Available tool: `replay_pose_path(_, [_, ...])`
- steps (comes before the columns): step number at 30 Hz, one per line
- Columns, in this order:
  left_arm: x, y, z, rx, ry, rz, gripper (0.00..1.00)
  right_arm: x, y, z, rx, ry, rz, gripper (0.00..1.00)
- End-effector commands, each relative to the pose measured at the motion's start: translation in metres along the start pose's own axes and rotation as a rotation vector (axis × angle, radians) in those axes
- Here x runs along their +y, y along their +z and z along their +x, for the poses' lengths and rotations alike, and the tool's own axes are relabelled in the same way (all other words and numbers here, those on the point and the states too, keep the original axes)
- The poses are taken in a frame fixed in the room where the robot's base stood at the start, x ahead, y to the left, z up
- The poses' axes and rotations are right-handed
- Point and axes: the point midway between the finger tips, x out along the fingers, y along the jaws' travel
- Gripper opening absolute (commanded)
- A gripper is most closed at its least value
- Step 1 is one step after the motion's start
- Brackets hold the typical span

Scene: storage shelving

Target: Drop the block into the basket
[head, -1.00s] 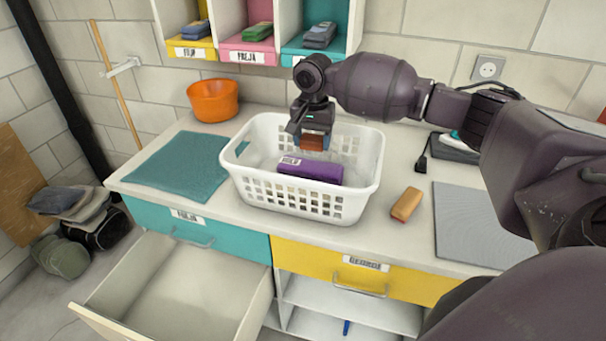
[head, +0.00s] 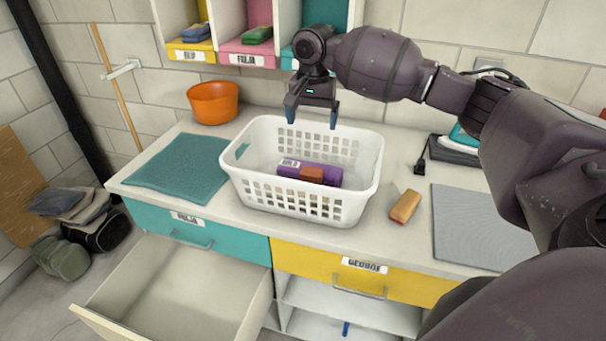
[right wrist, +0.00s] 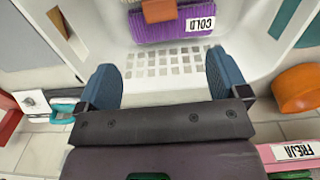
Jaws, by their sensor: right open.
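The block (head: 312,174) is small and reddish-brown. It is inside the white basket (head: 300,201), on or against a purple labelled item (head: 328,176); I cannot tell exactly how it rests. In the right wrist view the block (right wrist: 159,11) shows at the top edge beside the purple item (right wrist: 165,30) marked "COLD". My right gripper (head: 312,118) is open and empty above the basket's back rim. Its two blue fingertips (right wrist: 162,75) are spread wide in the right wrist view. My left gripper is not in view.
An orange bowl (head: 213,103) and a teal mat (head: 180,168) are left of the basket. A tan-and-red brush-like item (head: 405,206) and a grey mat (head: 478,226) are to its right. A drawer (head: 180,297) stands open at front left. Cubbies (head: 250,45) hang above.

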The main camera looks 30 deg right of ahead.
Motion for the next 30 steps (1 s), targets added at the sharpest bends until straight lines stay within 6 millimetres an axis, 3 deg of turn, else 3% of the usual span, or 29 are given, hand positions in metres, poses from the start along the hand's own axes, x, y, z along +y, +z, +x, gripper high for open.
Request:
replay_pose_path(3, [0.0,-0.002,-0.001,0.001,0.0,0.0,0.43,0.0,0.0,-0.02,0.0,-0.002,0.0,0.93])
replay_pose_path(9, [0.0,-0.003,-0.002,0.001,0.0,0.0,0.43,0.0,0.0,-0.038,0.0,0.001,0.0,0.93])
replay_pose_path(30, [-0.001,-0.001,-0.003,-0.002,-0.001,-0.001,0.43,0.0,0.0,-0.042,-0.001,0.001,0.0,0.93])
